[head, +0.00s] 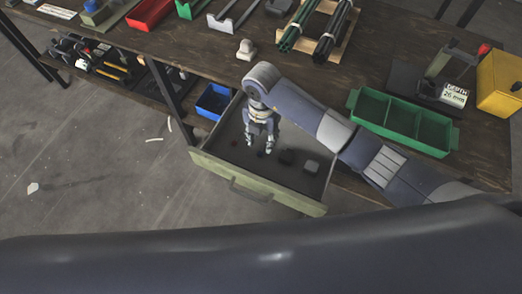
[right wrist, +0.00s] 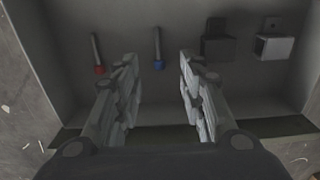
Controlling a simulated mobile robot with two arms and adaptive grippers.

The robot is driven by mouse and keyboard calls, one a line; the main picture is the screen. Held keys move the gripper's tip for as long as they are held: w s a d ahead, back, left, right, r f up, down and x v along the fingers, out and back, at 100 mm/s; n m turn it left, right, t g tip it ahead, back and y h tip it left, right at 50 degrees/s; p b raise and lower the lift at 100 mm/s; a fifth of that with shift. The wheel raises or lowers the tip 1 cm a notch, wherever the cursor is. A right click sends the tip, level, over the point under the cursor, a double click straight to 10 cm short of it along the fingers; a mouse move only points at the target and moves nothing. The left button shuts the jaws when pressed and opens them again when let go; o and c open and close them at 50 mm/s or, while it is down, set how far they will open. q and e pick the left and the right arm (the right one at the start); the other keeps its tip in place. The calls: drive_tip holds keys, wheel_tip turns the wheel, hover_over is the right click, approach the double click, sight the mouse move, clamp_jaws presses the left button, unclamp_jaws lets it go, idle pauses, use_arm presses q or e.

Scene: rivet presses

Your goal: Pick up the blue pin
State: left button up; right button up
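The blue pin (right wrist: 158,50) lies on the grey drawer floor in the right wrist view, a grey shank with a blue end. In that picture it falls between the two fingertips of my right gripper (right wrist: 160,72), which is open and empty. How far the tips are above the pin I cannot tell. In the head view my right gripper (head: 259,147) reaches down into the open drawer (head: 222,172); the pin is too small to make out there. My left gripper is not in view.
A red-ended pin (right wrist: 97,54) lies left of the blue one. A black block (right wrist: 217,45) and a grey block (right wrist: 272,46) sit to the right. Drawer walls surround the gripper. A blue bin (head: 213,101) is left of the drawer, a green tray (head: 403,124) right on the table.

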sight(262, 150)
drive_tip(key=shift+w+f, duration=0.15)
drive_tip(key=shift+f, duration=1.35)
drive_tip(key=shift+w+f, duration=0.1)
drive_tip(key=shift+f, duration=1.35)
drive_tip(key=c, duration=0.8)
